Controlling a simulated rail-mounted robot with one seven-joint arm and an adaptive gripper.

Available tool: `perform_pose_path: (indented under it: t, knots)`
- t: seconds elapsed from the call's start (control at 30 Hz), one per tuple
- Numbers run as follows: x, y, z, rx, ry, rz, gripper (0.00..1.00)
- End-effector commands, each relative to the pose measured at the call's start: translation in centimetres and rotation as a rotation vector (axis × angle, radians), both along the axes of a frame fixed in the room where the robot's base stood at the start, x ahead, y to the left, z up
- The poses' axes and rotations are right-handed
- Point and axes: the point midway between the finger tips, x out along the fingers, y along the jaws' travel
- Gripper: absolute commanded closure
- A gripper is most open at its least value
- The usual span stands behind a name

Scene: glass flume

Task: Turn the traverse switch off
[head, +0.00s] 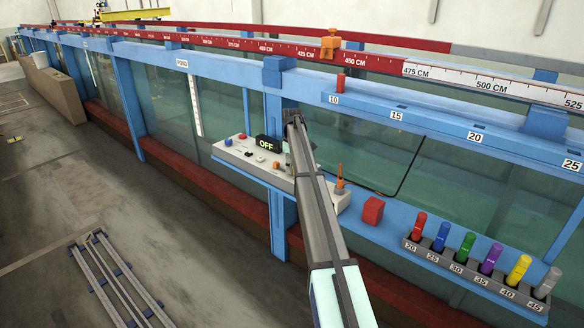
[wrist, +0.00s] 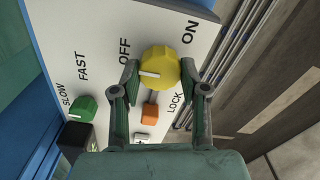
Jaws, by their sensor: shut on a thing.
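The traverse switch appears in the wrist view as a yellow round knob (wrist: 162,58) with a white pointer line, on a white panel marked OFF and ON. The pointer faces left in that view, on the side of the OFF mark. My gripper (wrist: 159,70) is shut on the knob, one finger on each side. In the head view a small display (head: 267,143) on the control panel (head: 240,157) reads OFF in green. My arm covers the panel's right part there, and I cannot make out the knob.
In the wrist view an orange button (wrist: 150,114) by LOCK and a green knob (wrist: 82,108) by SLOW and FAST sit close by. In the head view a red block (head: 373,210) and a rack (head: 470,268) of coloured pegs stand right of the panel.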

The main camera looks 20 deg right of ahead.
Motion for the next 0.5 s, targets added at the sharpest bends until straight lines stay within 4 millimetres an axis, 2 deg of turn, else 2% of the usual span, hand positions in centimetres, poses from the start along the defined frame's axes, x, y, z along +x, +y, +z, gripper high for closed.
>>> perform_pose_path:
  t: [0.27,0.3,0.37,0.5]
  knots:
    - [-0.10,0.06,-0.14,0.001,0.003,0.003,0.91]
    - [-0.10,0.06,-0.14,0.001,0.003,0.003,0.52]
    - [-0.10,0.06,-0.15,0.001,0.003,0.003,0.31]
    - [-0.07,0.05,-0.09,0.001,0.002,0.002,0.31]
